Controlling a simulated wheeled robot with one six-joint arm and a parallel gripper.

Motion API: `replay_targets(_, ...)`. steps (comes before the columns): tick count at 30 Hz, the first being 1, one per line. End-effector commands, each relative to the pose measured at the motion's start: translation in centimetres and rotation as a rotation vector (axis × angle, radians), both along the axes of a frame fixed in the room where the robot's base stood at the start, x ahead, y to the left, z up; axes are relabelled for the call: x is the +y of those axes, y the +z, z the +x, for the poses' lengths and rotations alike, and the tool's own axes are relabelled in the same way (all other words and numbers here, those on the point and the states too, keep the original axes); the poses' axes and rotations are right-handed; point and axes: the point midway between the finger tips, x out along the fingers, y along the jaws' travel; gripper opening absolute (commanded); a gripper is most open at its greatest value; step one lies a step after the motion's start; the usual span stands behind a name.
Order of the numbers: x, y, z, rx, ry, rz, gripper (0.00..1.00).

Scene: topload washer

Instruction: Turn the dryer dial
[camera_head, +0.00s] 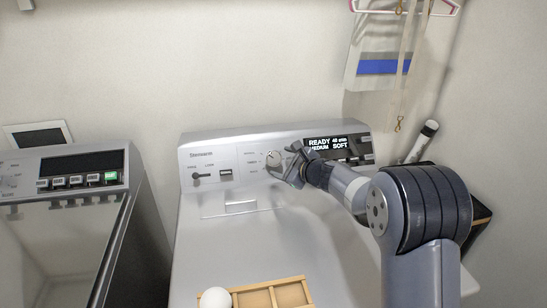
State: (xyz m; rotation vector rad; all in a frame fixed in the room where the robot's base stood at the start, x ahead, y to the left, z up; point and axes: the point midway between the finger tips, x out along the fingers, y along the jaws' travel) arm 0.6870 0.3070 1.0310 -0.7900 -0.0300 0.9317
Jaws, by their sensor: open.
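The dryer (205,161) is a grey machine with a raised back panel, in the middle of the head view. Its dial (273,158) is a small round light knob left of the lit display (327,145), which reads READY, MEDIUM and SOFT. My gripper (285,168) is open at the dial, with its fingertips beside or around the knob. I cannot tell whether they touch it. The gripper partly hides the dial's right side and the panel next to it. My arm reaches in from the right.
A wooden divided tray (255,288) with a white ball (215,298) sits on the dryer top at the front. A washer (70,200) with a lit panel stands to the left. A hanger (405,10) with cloth hangs at the upper right. A white bottle-like object (422,141) leans behind my arm.

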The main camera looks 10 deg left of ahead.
Motion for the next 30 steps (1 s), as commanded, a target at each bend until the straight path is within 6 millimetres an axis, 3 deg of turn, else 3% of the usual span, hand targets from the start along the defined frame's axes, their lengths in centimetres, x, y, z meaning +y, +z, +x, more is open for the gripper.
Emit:
replay_targets(6,2.6,-0.9,2.1,0.001,0.001,-0.001,0.69)
replay_targets(12,3.8,-1.5,3.3,0.000,-0.001,-0.001,0.69)
replay_targets(24,4.2,-1.8,3.6,0.000,-0.001,-0.001,0.69)
replay_targets(30,4.2,-1.8,3.6,0.000,-0.001,-0.001,0.55)
